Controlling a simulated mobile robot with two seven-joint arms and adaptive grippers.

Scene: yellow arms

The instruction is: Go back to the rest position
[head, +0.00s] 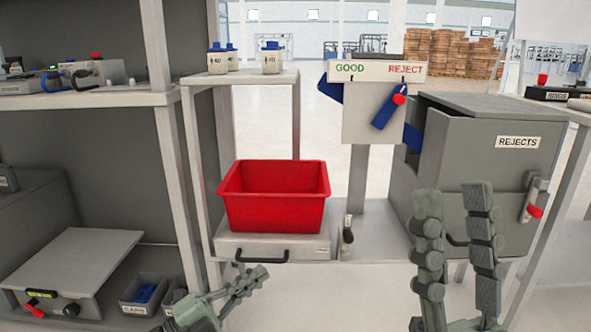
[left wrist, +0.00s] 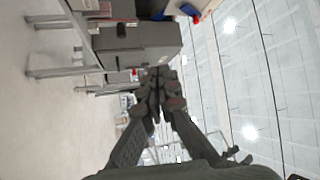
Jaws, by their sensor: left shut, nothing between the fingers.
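My left gripper (head: 254,277) shows at the bottom of the head view, low in front of the drawer handle, with its fingers together and nothing between them. The left wrist view also shows its fingers (left wrist: 156,85) meeting at the tips. My right gripper (head: 454,200) stands upright at the lower right of the head view. Its two fingers are spread apart with nothing between them, in front of the grey rejects box (head: 483,160).
A red bin (head: 275,205) sits on a grey drawer unit (head: 285,246). A GOOD/REJECT sign (head: 376,72) with a blue lever stands behind. Shelves line the left. Bottles (head: 271,60) stand on the upper shelf. A small lever (head: 347,235) is right of the drawer.

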